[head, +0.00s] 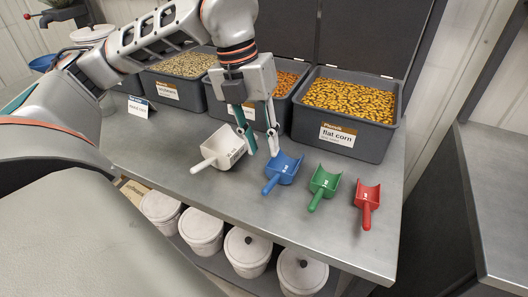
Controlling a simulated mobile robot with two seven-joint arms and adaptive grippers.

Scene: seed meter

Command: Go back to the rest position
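My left gripper (262,148) hangs fingers-down over the grey counter, its two fingers apart with nothing visible between them. Its tips are between a white scoop (225,145) on the left and a blue scoop (284,166) on the right. The left finger overlaps the edge of the white scoop in the picture; I cannot tell whether they touch. The scoops lie on the counter (165,155). A green scoop (324,182) and a red scoop (368,195) lie further right. My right gripper is out of view.
A grey bin of flat corn (345,140) stands at the back right, with more grain bins (168,92) to its left and raised lids behind. A small sign (140,107) stands at the left. White lidded buckets (248,250) sit below the counter.

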